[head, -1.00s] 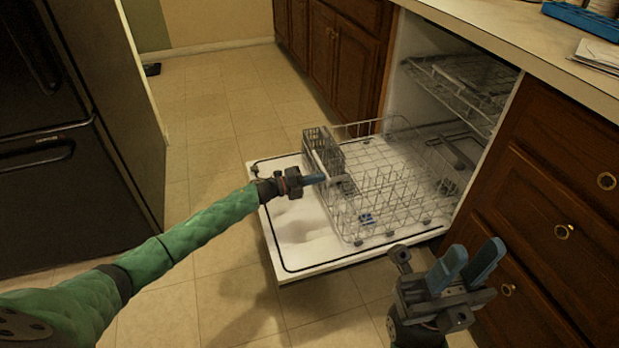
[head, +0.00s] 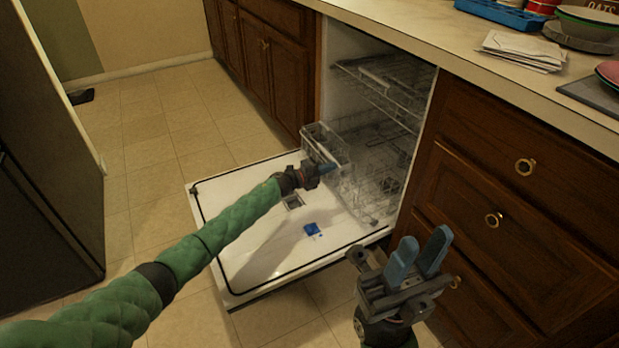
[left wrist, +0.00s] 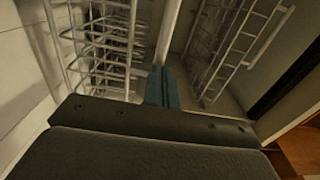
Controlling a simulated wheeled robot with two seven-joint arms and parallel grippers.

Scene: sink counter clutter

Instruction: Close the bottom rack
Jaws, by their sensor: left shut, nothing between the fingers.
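The bottom rack (head: 378,180) of the dishwasher sits mostly inside the cavity, its front end with the grey cutlery basket (head: 325,148) still over the inner edge of the lowered door (head: 255,250). My left gripper (head: 328,169) is shut and empty at the front of the rack, by the basket; whether it touches is hard to tell. In the left wrist view its blue fingers (left wrist: 162,88) are together, with rack wires (left wrist: 105,45) ahead on the left. My right gripper (head: 420,258) is open and empty, in front of the drawers.
The upper rack (head: 385,85) is inside the dishwasher. A blue item (head: 311,229) lies on the open door. Wooden drawers (head: 500,200) stand on the right, below a counter (head: 450,50) with papers (head: 522,50) and dishes.

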